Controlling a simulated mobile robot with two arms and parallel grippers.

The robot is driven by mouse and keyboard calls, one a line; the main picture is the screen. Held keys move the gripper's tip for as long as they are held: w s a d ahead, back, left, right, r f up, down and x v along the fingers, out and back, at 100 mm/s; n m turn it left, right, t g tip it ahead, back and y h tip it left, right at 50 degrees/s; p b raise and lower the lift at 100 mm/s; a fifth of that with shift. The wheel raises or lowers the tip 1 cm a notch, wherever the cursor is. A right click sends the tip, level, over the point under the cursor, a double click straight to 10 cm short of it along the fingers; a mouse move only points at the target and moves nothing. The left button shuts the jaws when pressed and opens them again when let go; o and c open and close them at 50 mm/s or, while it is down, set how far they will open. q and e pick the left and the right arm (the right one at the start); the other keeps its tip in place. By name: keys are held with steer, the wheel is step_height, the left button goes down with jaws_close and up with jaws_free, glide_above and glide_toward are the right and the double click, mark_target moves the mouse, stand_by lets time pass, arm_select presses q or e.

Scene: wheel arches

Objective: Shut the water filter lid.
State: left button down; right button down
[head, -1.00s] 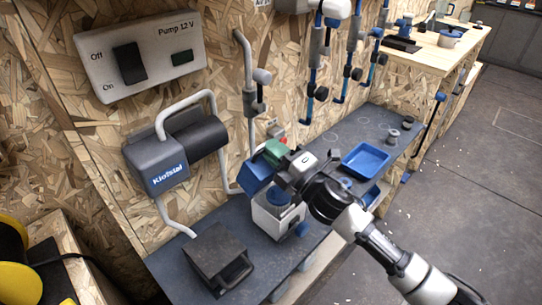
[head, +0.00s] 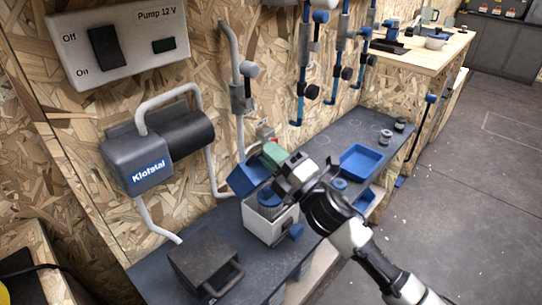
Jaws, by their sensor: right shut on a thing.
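A green piece (head: 272,154) shows at the lid's upper edge. My right gripper (head: 284,180) comes in from the right and is shut at the right side of the lid. The exact contact is hidden by the gripper body. My left gripper is not in view.
A dark box with a handle (head: 204,262) stands on the bench at the front left. A blue tray (head: 362,160) lies to the right. The grey pump (head: 143,160) and its pipes are on the wall behind.

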steer(key=c, duration=1.2)
jaws_free()
steer(key=shift+o, duration=0.2)
